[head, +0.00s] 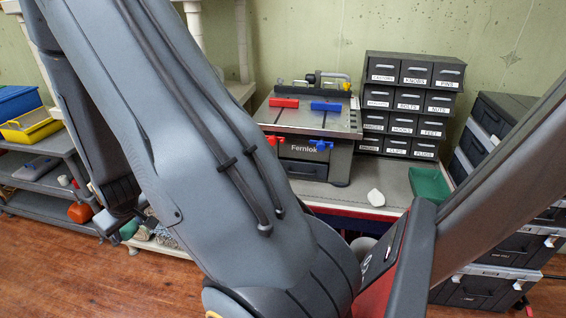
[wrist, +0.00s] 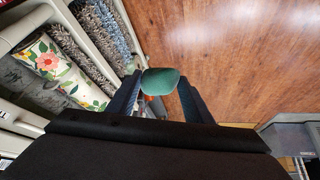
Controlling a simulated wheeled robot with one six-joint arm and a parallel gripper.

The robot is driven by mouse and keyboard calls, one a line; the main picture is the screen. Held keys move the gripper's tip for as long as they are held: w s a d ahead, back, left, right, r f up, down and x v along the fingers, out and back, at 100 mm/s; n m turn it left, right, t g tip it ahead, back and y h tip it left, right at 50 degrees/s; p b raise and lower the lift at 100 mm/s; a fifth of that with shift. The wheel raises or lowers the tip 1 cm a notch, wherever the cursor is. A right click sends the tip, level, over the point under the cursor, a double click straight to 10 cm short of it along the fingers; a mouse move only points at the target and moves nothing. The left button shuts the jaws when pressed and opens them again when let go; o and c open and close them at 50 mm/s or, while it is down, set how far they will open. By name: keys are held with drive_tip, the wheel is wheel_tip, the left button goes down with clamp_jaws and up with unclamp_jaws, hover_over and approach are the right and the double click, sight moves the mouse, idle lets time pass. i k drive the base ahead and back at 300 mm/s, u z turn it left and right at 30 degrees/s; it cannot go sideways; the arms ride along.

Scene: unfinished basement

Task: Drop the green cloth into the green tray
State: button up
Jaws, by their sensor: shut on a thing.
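The green cloth (wrist: 160,82) is a small rounded dark-green bundle between the two fingers of my gripper (wrist: 158,95) in the wrist view. My gripper is shut on it and holds it up, with wooden floor behind. In the head view my gripper (head: 122,222) is at the lower left, beside the shelves, and a bit of the green cloth (head: 129,230) shows below it. The green tray (head: 430,184) lies on the right end of the workbench, in front of the drawer cabinet, far to the right of my gripper. The tray's near edge is partly hidden by my own body.
A Fernlok machine (head: 308,145) and a labelled drawer cabinet (head: 408,105) stand on the workbench. A white lump (head: 376,197) lies left of the tray. Dark tool cases (head: 488,270) are stacked at the right. Rolled rugs (wrist: 85,45) fill a shelf in the wrist view.

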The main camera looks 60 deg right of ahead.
sight(430, 192)
drive_tip(key=u, duration=0.2)
drive_tip(key=k, duration=2.4)
drive_tip(key=z, duration=2)
drive_tip(key=i, duration=1)
